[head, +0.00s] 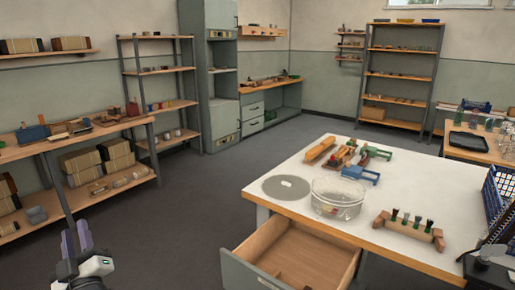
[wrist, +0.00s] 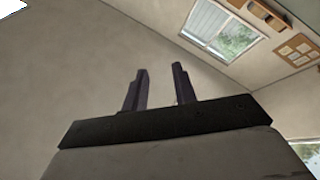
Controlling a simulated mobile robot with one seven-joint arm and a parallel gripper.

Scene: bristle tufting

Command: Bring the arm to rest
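My gripper (head: 76,238) is at the lower left of the head view, in front of the left shelving and apart from the white table. In the wrist view my gripper (wrist: 158,88) points up toward a bare wall and a window. Its two dark fingers stand apart with nothing between them. The gripper is open and empty. Most of the arm behind it is out of view.
The white table (head: 340,157) at the right bears a glass bowl (head: 337,199), a grey disc (head: 286,188) and a wooden brush rack (head: 408,231). Its drawer (head: 290,256) is pulled open. Shelving with boxes (head: 98,157) stands left. The floor (head: 170,225) between is clear.

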